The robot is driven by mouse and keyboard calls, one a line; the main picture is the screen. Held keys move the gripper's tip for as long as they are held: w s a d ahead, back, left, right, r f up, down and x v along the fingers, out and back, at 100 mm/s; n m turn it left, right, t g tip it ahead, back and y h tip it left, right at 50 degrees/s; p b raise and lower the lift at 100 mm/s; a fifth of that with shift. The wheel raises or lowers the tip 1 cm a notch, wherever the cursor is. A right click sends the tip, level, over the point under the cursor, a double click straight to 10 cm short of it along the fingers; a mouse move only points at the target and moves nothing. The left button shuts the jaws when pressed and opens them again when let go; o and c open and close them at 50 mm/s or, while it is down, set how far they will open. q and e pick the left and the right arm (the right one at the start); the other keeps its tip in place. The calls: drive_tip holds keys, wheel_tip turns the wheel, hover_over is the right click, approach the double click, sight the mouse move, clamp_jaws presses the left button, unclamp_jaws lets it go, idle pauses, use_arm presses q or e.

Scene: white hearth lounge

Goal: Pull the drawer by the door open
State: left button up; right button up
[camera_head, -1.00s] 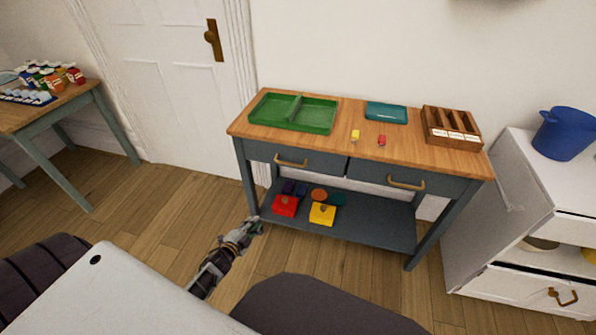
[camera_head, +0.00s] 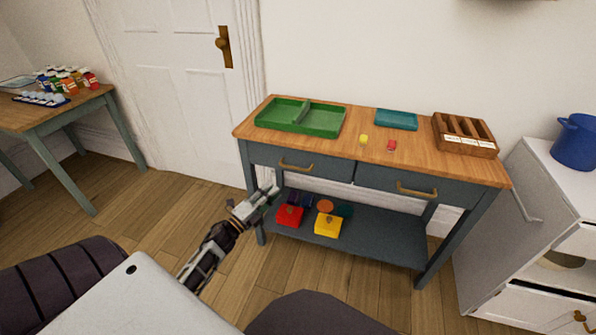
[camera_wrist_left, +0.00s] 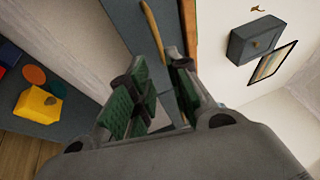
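The drawer by the door (camera_head: 309,159) is the left of two blue-grey drawers under the wooden top of the side table, and it is shut. Its brass bar handle (camera_head: 296,166) also shows in the left wrist view (camera_wrist_left: 153,28), ahead of the fingertips. My left gripper (camera_head: 270,192) is below and a little left of this handle in the head view, apart from it. In the left wrist view its green-padded fingers (camera_wrist_left: 162,68) are spread with nothing between them. The white door (camera_head: 185,80) with a brass knob stands behind at left. My right gripper is out of view.
The table top holds a green divided tray (camera_head: 300,117), a teal tray (camera_head: 396,119), a wooden compartment box (camera_head: 465,135) and small yellow and red pieces. The lower shelf (camera_head: 385,245) holds red and yellow blocks. A white cabinet (camera_head: 500,220) stands right.

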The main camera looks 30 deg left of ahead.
use_arm(q)
drive_tip(key=shift+w, duration=0.15)
drive_tip(key=b+x, duration=0.2)
drive_tip(key=x, duration=1.1)
drive_tip(key=shift+w+d, duration=0.1)
drive_tip(key=shift+w, duration=0.15)
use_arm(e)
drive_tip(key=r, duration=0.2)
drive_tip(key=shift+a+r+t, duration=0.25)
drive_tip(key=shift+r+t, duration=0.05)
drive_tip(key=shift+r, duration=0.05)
use_arm(q)
drive_tip(key=shift+c, duration=0.2)
clamp_jaws()
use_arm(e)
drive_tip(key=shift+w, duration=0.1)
